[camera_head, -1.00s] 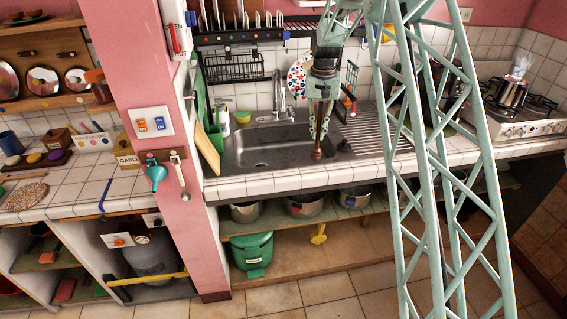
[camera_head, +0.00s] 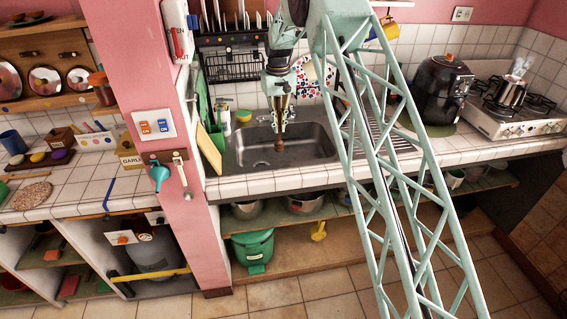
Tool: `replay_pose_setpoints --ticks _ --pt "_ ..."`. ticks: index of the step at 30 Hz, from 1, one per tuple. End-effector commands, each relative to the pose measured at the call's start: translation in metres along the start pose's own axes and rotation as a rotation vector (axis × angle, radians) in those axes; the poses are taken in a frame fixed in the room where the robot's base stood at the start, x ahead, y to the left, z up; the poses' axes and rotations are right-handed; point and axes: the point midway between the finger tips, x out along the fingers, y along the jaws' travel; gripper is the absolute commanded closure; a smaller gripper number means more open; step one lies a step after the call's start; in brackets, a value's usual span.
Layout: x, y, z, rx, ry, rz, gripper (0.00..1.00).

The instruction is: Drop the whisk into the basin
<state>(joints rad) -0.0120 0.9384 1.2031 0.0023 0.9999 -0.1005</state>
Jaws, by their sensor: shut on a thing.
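The basin (camera_head: 322,154) is the grey metal sink set in the white tiled counter. My gripper (camera_head: 279,119) points down above the basin, left of its middle. It is shut on the whisk (camera_head: 279,146), of which only a short brown end shows below the fingers. The rest of the whisk is hidden or too small to make out. The brown end appears over the inside of the basin; I cannot tell its exact height above the floor of the basin.
The faucet (camera_head: 271,112) stands at the basin's back edge, close to my gripper. A dark dish rack (camera_head: 231,67) hangs behind. A green board (camera_head: 204,118) and a tan board (camera_head: 209,150) lean at the left. A black appliance (camera_head: 441,88) stands to the right.

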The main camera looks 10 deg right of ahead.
Motion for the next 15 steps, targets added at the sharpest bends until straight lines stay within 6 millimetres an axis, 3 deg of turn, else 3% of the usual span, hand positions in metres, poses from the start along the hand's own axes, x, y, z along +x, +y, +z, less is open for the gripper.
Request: replay_pose_setpoints --ticks 8,15 --pt "0.002 0.001 0.001 0.002 -0.001 0.000 1.00" --pt "0.022 0.001 0.001 0.002 -0.002 0.000 1.00"
